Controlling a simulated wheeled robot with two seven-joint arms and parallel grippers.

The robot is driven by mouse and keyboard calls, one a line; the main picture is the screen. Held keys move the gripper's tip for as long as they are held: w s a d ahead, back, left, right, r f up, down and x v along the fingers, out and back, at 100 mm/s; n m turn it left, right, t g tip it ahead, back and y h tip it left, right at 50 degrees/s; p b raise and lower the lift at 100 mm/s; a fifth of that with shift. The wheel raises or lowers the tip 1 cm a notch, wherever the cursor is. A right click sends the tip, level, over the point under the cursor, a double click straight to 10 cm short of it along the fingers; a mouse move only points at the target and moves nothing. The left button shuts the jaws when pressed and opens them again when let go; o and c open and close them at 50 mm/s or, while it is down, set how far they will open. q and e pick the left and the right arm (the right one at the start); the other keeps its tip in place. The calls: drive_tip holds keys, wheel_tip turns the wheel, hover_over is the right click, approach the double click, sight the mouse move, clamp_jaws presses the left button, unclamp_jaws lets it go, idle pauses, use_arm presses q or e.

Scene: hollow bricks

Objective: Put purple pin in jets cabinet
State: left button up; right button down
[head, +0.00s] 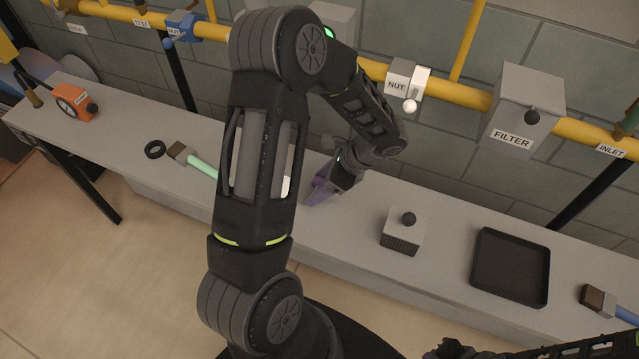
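My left arm reaches across the middle of the head view, and its gripper (322,190) is low over the grey bench. A purple piece (318,191) shows at the gripper's tip, at or just above the bench top. I cannot tell whether it is the purple pin held between the fingers or part of the fingers. No label reading "jets" shows. A grey box (336,18) on the yellow pipe is mostly hidden behind my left arm, and its label cannot be seen. A dark part of my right arm (455,349) shows at the bottom edge; its fingers are not clear.
The bench holds a black tray (510,267), a light block with a black knob (403,231), a green-handled tool (202,167), a black ring (154,149) and an orange device (75,101). The FILTER box (522,105) and NUT valve (408,82) are on the pipe.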

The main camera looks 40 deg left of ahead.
use_arm(q)
drive_tip(key=o, duration=0.4)
drive_tip(key=shift+o, duration=0.2)
drive_tip(key=shift+r, duration=0.2)
drive_tip(key=b+v, duration=0.1)
drive_tip(key=v, duration=1.1)
drive_tip(key=shift+b, duration=0.35)
